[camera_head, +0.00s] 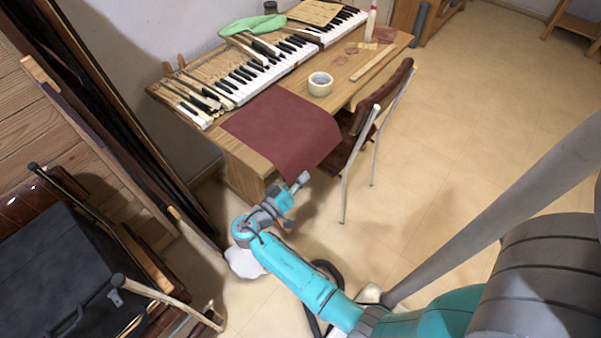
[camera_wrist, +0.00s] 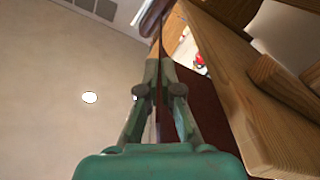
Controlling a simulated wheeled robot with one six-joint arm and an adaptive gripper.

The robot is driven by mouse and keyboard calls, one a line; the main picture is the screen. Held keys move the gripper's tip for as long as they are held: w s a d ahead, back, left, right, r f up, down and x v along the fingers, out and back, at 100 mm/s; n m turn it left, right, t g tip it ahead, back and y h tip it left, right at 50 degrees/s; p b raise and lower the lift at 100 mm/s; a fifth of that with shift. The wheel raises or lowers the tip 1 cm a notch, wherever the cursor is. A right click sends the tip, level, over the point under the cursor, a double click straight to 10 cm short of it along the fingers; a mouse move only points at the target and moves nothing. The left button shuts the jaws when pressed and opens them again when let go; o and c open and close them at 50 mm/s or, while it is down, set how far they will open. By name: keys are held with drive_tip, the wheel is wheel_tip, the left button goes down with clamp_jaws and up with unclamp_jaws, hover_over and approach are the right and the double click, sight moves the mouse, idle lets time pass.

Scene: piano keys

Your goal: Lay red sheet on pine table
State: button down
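The dark red sheet (camera_head: 275,120) lies partly on the pine table (camera_head: 232,160), at its near end. Its near part runs out past the front edge and bends down toward my gripper (camera_head: 301,181). In the wrist view, the two fingers of my gripper (camera_wrist: 159,66) are close together, with the red sheet (camera_wrist: 205,100) running in at the fingertips. They look shut on its edge; the exact contact is partly hidden. The underside and wooden edge of the pine table (camera_wrist: 262,125) are to the right of the fingers.
A piano keyboard (camera_head: 262,72) with loose keys lies along the back of the table. A chair (camera_head: 376,113) stands close at the front, right of my gripper. A black case (camera_head: 60,270) is at lower left.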

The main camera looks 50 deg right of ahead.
wheel_tip(320, 180, down, 6)
drive_tip(key=shift+f, duration=0.15)
idle(0.5)
drive_tip(key=c, duration=1.2)
unclamp_jaws()
drive_tip(key=shift+c, duration=0.2)
drive_tip(key=a, duration=1.2)
drive_tip(key=shift+s+f, duration=0.1)
